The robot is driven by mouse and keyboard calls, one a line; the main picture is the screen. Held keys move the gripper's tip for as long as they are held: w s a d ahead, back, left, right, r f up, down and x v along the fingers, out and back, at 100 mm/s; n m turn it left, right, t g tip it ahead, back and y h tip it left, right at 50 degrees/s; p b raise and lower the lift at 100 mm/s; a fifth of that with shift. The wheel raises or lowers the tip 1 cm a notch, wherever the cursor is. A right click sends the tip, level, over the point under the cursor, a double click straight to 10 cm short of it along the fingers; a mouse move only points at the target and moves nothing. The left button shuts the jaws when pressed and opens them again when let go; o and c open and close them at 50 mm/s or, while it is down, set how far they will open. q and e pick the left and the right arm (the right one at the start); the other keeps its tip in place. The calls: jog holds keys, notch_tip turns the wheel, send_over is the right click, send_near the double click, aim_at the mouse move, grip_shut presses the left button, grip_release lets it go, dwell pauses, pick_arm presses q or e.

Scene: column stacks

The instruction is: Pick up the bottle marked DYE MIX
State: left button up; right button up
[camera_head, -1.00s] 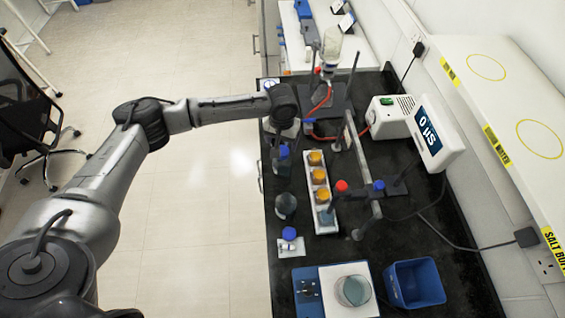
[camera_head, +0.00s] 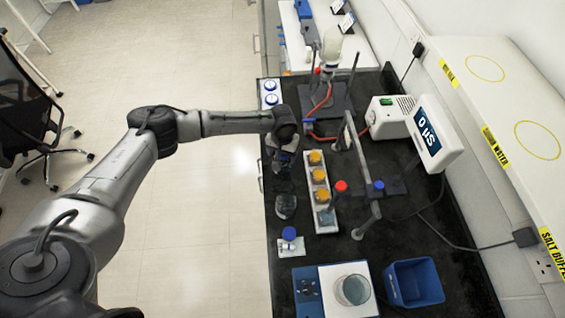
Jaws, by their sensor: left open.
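No DYE MIX marking can be read on any bottle in this view. My left gripper (camera_head: 282,158) is open and points down at the bench's left edge, below the dark end of my left arm. A blue-capped bottle at that spot is mostly hidden by the gripper, and I cannot tell whether the fingers are around it or above it. Nearer the front, a dark glass vessel (camera_head: 285,206) stands on the bench. In front of it, a small blue-capped bottle (camera_head: 289,236) stands on a white card. My right gripper is not in view.
A white rack (camera_head: 327,228) with orange-capped jars stands just right of the gripper. A stirrer with a beaker (camera_head: 354,289) and a blue bin (camera_head: 414,283) are at the front. A meter (camera_head: 427,133) stands to the right.

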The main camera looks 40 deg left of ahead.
pick_arm(q)
grip_shut()
dwell(0.6)
